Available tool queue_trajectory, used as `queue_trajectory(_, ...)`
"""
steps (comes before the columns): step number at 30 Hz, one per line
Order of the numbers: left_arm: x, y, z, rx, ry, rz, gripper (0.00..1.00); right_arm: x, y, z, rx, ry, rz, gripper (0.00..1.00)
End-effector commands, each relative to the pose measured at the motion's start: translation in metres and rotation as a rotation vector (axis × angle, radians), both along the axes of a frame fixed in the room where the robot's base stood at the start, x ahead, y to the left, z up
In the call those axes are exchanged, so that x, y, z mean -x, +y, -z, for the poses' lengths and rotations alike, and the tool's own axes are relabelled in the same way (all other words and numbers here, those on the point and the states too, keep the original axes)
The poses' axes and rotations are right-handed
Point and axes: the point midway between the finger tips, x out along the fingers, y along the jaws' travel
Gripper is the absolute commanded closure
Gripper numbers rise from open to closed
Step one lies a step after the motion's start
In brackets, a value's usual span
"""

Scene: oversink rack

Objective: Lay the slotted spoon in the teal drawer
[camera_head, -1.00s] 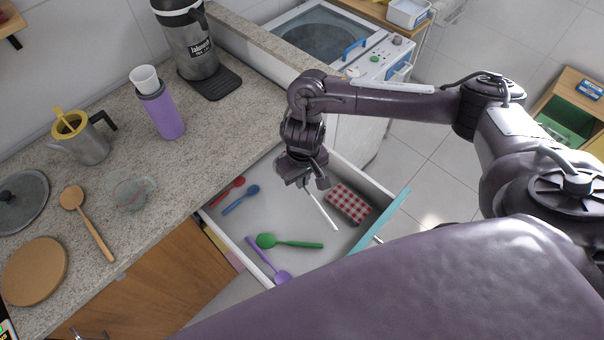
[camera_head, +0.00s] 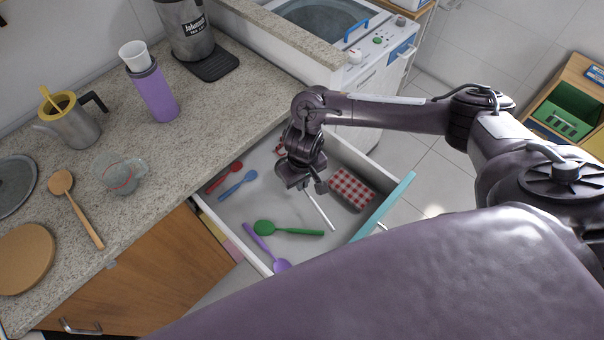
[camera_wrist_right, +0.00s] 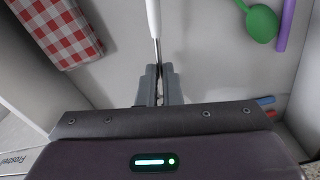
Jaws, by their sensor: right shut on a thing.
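The teal-fronted drawer (camera_head: 388,207) is pulled open, its pale inside showing. My right gripper (camera_head: 308,185) is over the drawer, pointing down, shut on a thin utensil with a white handle (camera_head: 318,209), taken as the slotted spoon. In the right wrist view the fingers (camera_wrist_right: 158,82) pinch its metal shaft, and the white handle (camera_wrist_right: 153,18) runs away toward the top edge. The spoon's head is hidden by the gripper. I cannot tell whether the spoon touches the drawer floor. My left gripper is out of view.
In the drawer lie a green spoon (camera_head: 290,231), a purple spoon (camera_head: 262,245), a blue spoon (camera_head: 237,184), a red spoon (camera_head: 224,178) and a red-checked cloth (camera_head: 352,188). The counter (camera_head: 140,195) holds a wooden spoon (camera_head: 75,207) and a purple flask (camera_head: 153,93).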

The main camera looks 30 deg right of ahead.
Motion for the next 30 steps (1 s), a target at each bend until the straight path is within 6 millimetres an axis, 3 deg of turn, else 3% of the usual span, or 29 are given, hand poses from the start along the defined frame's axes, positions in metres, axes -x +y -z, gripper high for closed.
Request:
queue_trajectory(3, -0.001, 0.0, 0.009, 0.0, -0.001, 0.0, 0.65, 0.001, 0.001, 0.016, -0.001, 0.003, 0.0, 1.0)
queue_trajectory(12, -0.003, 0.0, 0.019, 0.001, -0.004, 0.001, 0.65, 0.001, 0.0, 0.038, 0.0, 0.002, 0.0, 1.0)
queue_trajectory(26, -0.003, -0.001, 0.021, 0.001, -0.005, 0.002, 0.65, 0.0, 0.0, 0.043, 0.0, 0.001, 0.0, 1.0)
queue_trajectory(30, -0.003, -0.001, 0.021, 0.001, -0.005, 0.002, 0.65, 0.0, 0.0, 0.043, 0.0, 0.001, 0.0, 0.79)
